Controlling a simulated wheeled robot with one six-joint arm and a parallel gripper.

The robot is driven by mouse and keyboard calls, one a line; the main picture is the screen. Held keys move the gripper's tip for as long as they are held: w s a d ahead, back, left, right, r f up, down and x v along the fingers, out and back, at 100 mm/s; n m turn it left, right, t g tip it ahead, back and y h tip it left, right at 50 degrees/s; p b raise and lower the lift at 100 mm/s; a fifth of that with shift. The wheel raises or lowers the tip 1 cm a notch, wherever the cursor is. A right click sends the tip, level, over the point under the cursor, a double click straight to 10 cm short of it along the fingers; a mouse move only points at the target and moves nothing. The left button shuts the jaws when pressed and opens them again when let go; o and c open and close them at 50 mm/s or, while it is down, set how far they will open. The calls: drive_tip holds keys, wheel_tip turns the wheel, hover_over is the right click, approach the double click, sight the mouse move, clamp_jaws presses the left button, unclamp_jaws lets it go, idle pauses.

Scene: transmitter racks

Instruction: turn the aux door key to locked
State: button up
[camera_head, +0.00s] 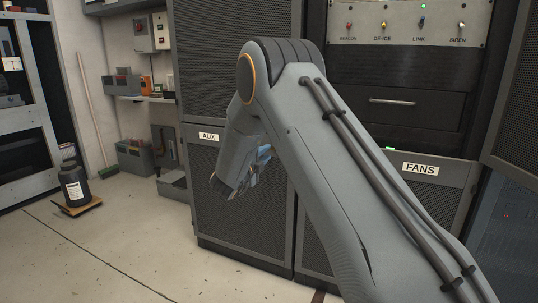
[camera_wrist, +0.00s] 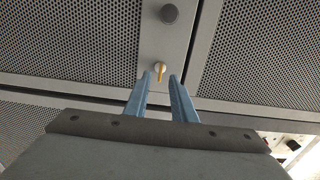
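The aux door (camera_head: 235,200) is a dark perforated panel in a grey frame, with a white AUX label (camera_head: 208,136) at its top left. In the wrist view, the brass-yellow key (camera_wrist: 159,70) sits in a round lock on the grey door frame strip. My gripper (camera_wrist: 160,80) has two blue fingers, spread apart, with the key showing between and just beyond their tips. I cannot tell if they touch it. In the head view my gripper (camera_head: 262,158) is mostly hidden behind my arm, in front of the aux door, and the key is hidden.
A round dark knob (camera_wrist: 169,14) is on the same strip beyond the key. The FANS panel (camera_head: 430,185) is to the right, below a row of toggle switches (camera_head: 405,24). The floor before the aux door is clear.

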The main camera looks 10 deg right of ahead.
drive_tip(key=x, duration=0.3)
drive_tip(key=shift+w, duration=0.15)
clamp_jaws()
